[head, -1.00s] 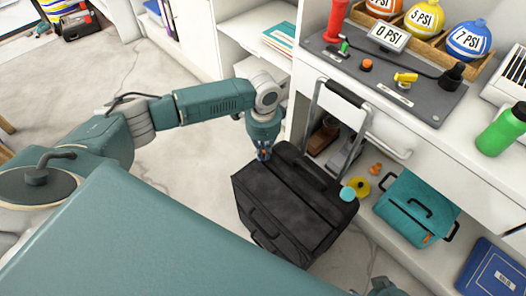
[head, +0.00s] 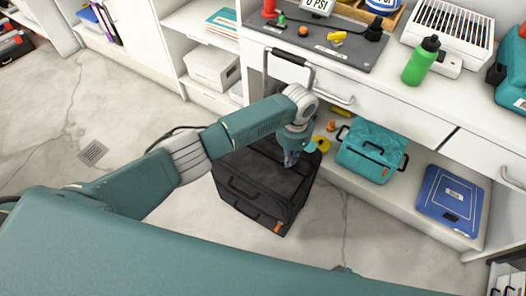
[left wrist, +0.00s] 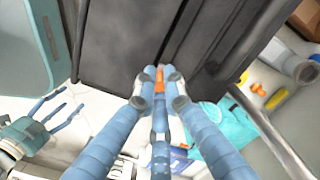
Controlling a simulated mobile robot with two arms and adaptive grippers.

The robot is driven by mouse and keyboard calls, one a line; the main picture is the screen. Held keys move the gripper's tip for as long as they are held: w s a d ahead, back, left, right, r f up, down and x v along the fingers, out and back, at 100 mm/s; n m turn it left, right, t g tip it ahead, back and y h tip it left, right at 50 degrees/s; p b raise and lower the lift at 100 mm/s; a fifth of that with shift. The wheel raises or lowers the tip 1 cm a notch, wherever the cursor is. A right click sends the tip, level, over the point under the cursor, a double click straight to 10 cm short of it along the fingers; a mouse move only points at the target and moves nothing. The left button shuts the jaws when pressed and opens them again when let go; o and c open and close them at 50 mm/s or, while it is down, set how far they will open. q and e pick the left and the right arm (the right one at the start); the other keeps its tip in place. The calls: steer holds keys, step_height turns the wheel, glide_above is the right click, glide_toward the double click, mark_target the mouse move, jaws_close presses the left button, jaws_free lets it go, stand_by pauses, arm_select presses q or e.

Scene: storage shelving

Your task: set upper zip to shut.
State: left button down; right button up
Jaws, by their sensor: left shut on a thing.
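A black suitcase (head: 244,172) stands on the floor against the shelving, its pull-handle (head: 288,58) raised. My left gripper (head: 290,160) is at the right part of its top. In the left wrist view its fingers (left wrist: 160,88) are shut on a small orange zip pull (left wrist: 160,76), beside a dark seam in the suitcase (left wrist: 115,45). My arm hides part of the suitcase top, so how far the upper zip is closed cannot be told. A second orange tab (head: 278,228) is low on the suitcase front. My right gripper (left wrist: 52,112) shows in the left wrist view, fingers apart and empty.
A teal bag (head: 366,150) and a blue case (head: 450,202) lie on the low shelf right of the suitcase. A yellow ring (head: 322,144) is close to the suitcase. A green bottle (head: 420,62) stands on the counter above. The floor to the left is free.

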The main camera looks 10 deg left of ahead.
mark_target(305, 173)
arm_select(q)
steer(key=d, duration=0.2)
steer(key=s+d, duration=0.2)
steer(key=d, duration=0.1)
steer(key=shift+d, duration=0.3)
steer(key=c, duration=1.8)
jaws_free()
steer(key=shift+d, duration=0.1)
steer(key=shift+c, duration=0.2)
steer(key=shift+r, duration=0.1)
steer(key=shift+r, duration=0.35)
step_height(305, 173, up, 11)
